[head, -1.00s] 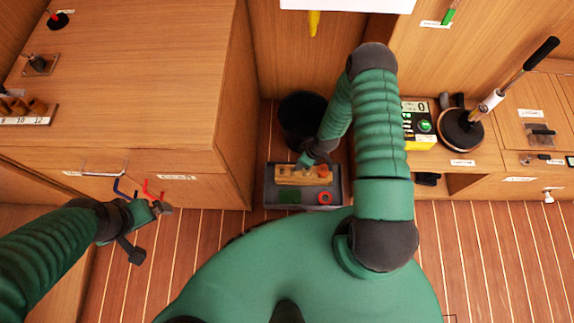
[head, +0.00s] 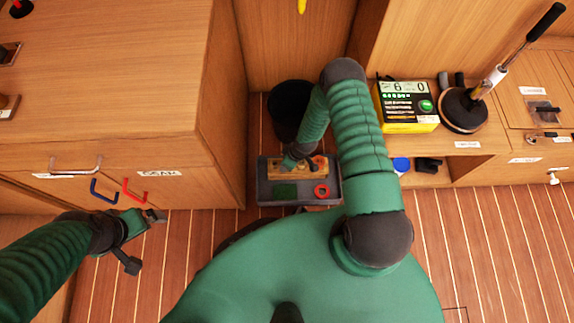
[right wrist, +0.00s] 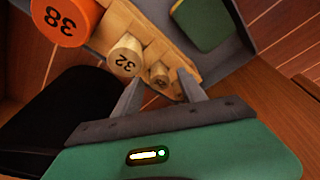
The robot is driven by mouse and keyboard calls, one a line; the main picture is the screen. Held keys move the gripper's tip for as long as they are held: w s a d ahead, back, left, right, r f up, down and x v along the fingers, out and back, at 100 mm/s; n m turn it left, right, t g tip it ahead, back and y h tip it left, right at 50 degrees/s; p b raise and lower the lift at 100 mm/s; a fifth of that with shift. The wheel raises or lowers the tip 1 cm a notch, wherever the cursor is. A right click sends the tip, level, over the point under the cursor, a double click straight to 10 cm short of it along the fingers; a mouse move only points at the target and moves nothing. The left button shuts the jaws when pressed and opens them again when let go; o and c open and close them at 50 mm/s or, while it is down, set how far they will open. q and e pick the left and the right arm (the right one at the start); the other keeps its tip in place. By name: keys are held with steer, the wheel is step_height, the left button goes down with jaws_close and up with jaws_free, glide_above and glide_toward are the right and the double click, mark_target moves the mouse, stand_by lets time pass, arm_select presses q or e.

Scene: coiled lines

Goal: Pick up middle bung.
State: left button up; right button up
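A wooden block holds bungs in a row in the right wrist view. An orange bung marked 38 (right wrist: 63,20) is at top left. A pale wooden bung marked 32 (right wrist: 126,55) is in the middle, beside my left-hand fingertip. A smaller unmarked-looking bung (right wrist: 159,74) lies between the fingers. My right gripper (right wrist: 157,88) is open, its fingers pointing at the block, and seems empty. In the head view it is over the wooden block (head: 268,171), partly hiding it, in a grey tray (head: 302,199). My left gripper (head: 156,215) hangs near the left cabinet; its finger gap is unclear.
A black bucket (head: 289,105) stands behind the tray. A green patch (head: 285,190) and a red ring (head: 321,190) lie in the tray. A yellow device (head: 405,107) sits on the right counter.

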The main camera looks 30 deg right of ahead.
jaws_close()
step_height(320, 180, up, 10)
steer(key=p, duration=0.5)
steer(key=shift+p, duration=0.4)
